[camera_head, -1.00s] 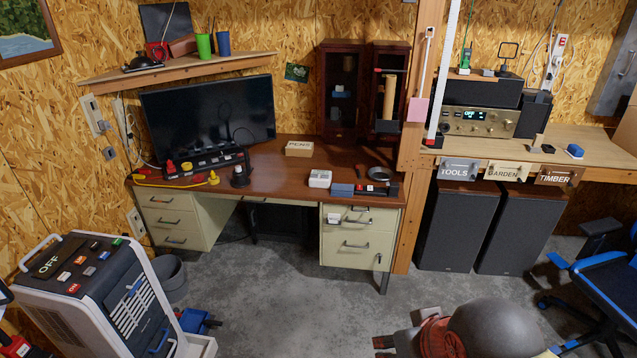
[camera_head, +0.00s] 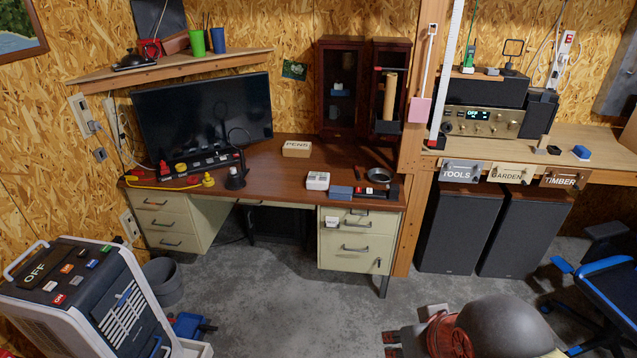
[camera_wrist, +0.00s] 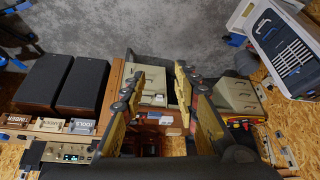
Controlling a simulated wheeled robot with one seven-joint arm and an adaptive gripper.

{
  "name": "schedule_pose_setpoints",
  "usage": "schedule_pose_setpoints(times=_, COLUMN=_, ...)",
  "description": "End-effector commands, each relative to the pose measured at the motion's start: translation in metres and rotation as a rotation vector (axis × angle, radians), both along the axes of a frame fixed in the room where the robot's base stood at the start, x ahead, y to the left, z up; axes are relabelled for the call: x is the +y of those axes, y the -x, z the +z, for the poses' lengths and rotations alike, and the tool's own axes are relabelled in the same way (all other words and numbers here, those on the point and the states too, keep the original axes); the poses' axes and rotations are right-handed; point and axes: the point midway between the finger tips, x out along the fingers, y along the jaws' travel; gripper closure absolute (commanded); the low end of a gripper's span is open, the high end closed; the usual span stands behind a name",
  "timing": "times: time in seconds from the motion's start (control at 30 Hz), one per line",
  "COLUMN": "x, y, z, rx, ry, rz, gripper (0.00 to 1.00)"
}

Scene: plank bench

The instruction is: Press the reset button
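No button can be read for certain as the reset button. A white and black machine (camera_head: 95,295) stands at the lower left of the head view. Its sloped top has an OFF display (camera_head: 37,269) and several small coloured buttons, including a red one (camera_head: 59,299) with white marks too small to read. A small white label (camera_head: 331,221) with unreadable print is on the desk's right drawer unit. In the wrist view my gripper (camera_wrist: 157,85) is open and empty, its fingers apart, with the desk beyond.
A brown desk (camera_head: 270,172) holds a monitor (camera_head: 205,118), a PENS box (camera_head: 297,149) and a small white box (camera_head: 317,181). The middle floor is clear.

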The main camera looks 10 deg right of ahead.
Motion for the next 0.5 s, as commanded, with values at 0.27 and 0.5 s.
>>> schedule_pose_setpoints(times=0.27, x=0.0, y=0.0, z=0.0, rx=0.0, ry=0.0, rz=0.0, gripper=0.87)
schedule_pose_setpoints(times=0.5, x=0.0, y=0.0, z=0.0, rx=0.0, ry=0.0, rz=0.0, gripper=1.0)
